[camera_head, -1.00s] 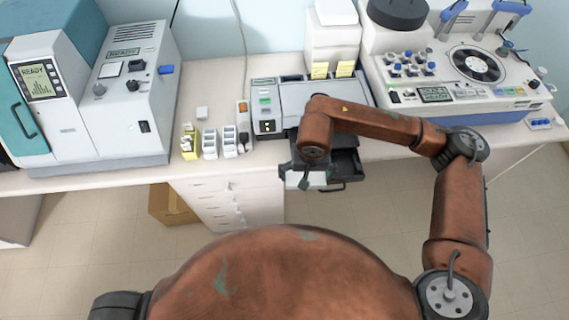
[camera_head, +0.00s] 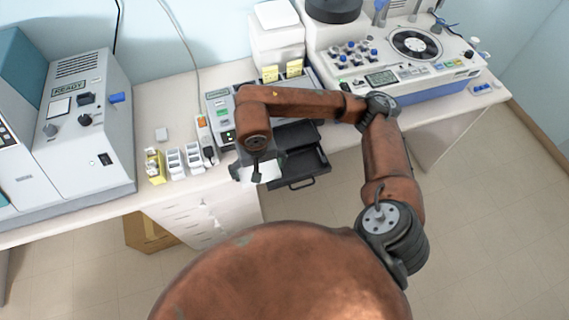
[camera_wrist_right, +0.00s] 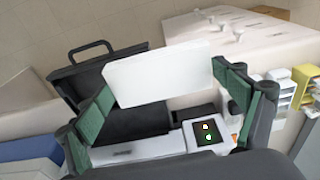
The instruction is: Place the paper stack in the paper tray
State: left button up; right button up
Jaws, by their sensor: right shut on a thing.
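My right gripper (camera_head: 262,165) is shut on the white paper stack (camera_head: 264,175), which shows just below it in the head view. In the right wrist view the green-padded fingers (camera_wrist_right: 165,85) press on the left and right edges of the paper stack (camera_wrist_right: 160,72). The paper tray (camera_head: 303,174) is a black drawer pulled out from the printer's front. The paper is in front of the printer, left of the tray in the head view. In the right wrist view the tray (camera_wrist_right: 72,84) lies behind the paper and is partly hidden by it. My left gripper is out of view.
The printer (camera_head: 218,105) stands on the bench, partly covered by my right arm. Small boxes (camera_head: 175,163) stand to its left and a large machine (camera_head: 385,80) to its right. Drawers (camera_head: 205,218) sit under the bench. Floor in front of the tray is clear.

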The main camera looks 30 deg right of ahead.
jog(key=w+d+f, duration=0.1)
jog(key=d+f, duration=0.1)
jog(key=d, duration=0.1)
jog(key=w+d+f+p, duration=0.1)
jog(key=d+f, duration=0.2)
jog(key=w+d+f+p, duration=0.1)
jog(key=d+f, duration=0.1)
jog(key=d, duration=0.1)
jog(key=shift+w+d+f, duration=0.2)
jog(key=shift+d+f, duration=0.15)
jog(key=f, duration=0.1)
jog(key=f+p, duration=0.1)
jog(key=f, duration=0.1)
jog(key=shift+w+d+f, duration=0.1)
jog(key=shift+d+f, duration=0.2)
jog(key=shift+f, duration=0.15)
jog(key=shift+f, duration=0.1)
jog(key=shift+f+b, duration=0.55)
jog(key=shift+b, duration=0.2)
jog(key=o, duration=1.6)
